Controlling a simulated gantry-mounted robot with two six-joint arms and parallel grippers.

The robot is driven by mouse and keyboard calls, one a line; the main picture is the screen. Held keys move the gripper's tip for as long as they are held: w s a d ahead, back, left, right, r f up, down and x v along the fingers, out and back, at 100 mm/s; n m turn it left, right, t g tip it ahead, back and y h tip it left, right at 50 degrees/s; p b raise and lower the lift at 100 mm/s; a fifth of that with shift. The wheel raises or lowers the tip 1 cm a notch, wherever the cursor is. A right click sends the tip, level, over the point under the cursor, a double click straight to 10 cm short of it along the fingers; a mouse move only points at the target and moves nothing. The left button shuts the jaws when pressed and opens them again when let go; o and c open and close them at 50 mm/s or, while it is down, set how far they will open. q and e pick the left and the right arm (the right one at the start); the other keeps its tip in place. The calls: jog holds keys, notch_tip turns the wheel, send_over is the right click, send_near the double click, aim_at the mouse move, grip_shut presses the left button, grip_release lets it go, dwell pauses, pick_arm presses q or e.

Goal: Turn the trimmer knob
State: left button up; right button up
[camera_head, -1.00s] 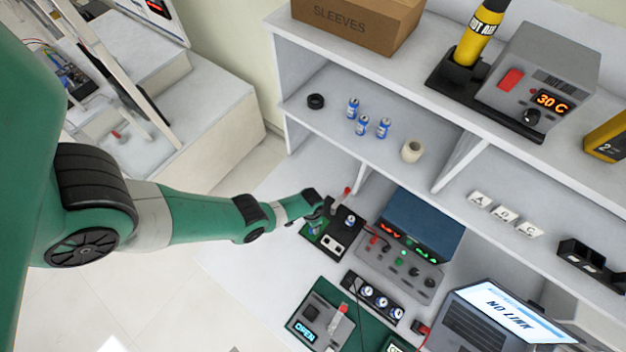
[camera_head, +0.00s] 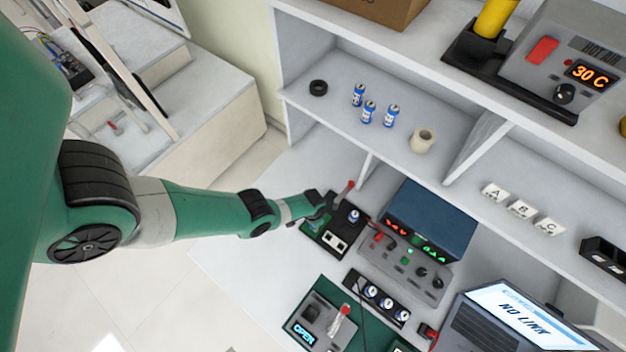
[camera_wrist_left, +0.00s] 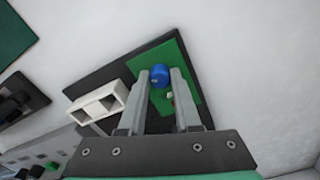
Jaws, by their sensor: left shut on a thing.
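The trimmer knob (camera_wrist_left: 159,72) is a small blue round cap on a green board (camera_wrist_left: 188,90) in the left wrist view. The board lies on a dark plate (camera_wrist_left: 112,70) beside a white two-opening block (camera_wrist_left: 97,104). The two grey fingers of my left gripper (camera_wrist_left: 160,80) stand on either side of the knob and are shut on it. In the head view my left gripper (camera_head: 322,210) reaches down over the plate, and the arm hides the knob there. My right gripper is in neither view.
A power supply (camera_head: 428,222) stands right of the plate. A red-tipped lever (camera_head: 350,185) rises close behind the gripper. White bench is bare to the left.

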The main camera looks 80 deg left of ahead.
pick_arm(q)
grip_shut()
jog(key=shift+n, duration=1.2)
jog(key=o, duration=0.9)
grip_release()
notch_tip(320, 180, up, 12)
jog(key=p, duration=1.1)
jog(key=shift+f, duration=0.2)
